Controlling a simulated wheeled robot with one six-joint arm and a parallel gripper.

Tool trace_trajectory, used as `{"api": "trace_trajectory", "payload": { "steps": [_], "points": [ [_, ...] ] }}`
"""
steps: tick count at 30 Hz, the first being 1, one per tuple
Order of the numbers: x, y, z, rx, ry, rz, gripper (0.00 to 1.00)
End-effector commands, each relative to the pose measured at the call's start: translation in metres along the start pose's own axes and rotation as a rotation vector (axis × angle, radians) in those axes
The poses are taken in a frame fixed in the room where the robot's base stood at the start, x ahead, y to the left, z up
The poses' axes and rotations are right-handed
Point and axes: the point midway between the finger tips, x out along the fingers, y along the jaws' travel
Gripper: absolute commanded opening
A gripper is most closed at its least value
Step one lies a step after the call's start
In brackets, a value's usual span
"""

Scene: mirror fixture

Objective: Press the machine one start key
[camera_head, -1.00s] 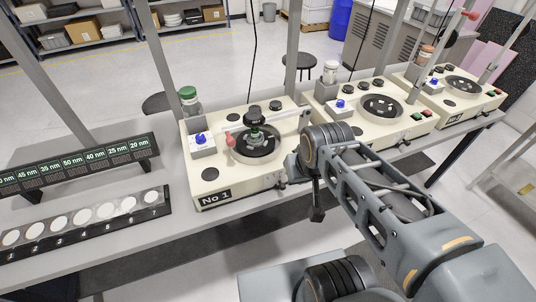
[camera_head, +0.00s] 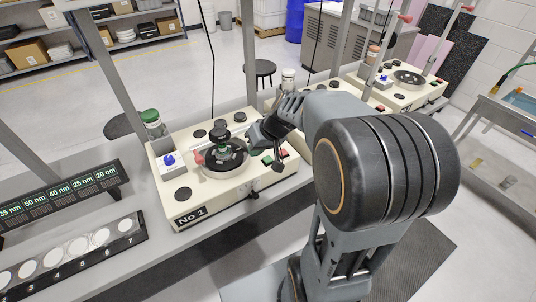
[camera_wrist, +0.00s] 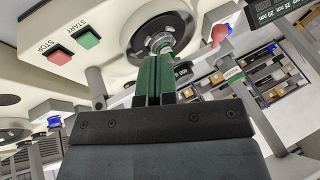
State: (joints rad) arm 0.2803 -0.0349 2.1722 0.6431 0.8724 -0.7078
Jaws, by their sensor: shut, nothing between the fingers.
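Machine one (camera_head: 182,192) is a cream box labelled "No 1" on the bench, with a dark round plate and a black-topped spindle. Its green start key (camera_head: 267,159) is at the right front, beside the red stop key (camera_head: 281,153). In the wrist view the start key (camera_wrist: 89,39) and stop key (camera_wrist: 60,56) lie left of the fingers, labelled START and STOP. My gripper (camera_wrist: 156,60) shows green fingers, shut and empty. Its tips overlap the view of the spindle and appear apart from the start key. In the head view my gripper (camera_head: 254,138) is above the machine's right side.
A red-knobbed lever (camera_head: 198,157) is by the plate. Grey posts (camera_head: 250,60) rise behind. Another machine (camera_head: 400,90) stands to the right. A labelled row of discs (camera_head: 80,247) lies left.

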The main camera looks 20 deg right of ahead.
Motion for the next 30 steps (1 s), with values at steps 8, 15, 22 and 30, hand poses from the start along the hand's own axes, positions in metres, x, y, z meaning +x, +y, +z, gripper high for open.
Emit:
{"api": "trace_trajectory", "payload": {
  "steps": [8, 15, 22, 30],
  "points": [
    [0.021, 0.073, -0.061, 0.052, 0.166, -0.125, 0.0],
    [0.028, 0.102, -0.074, 0.063, 0.236, -0.141, 0.0],
    [0.029, 0.103, -0.075, 0.062, 0.241, -0.142, 0.0],
    [0.035, 0.105, -0.072, 0.062, 0.24, -0.142, 0.0]
  ]
}}
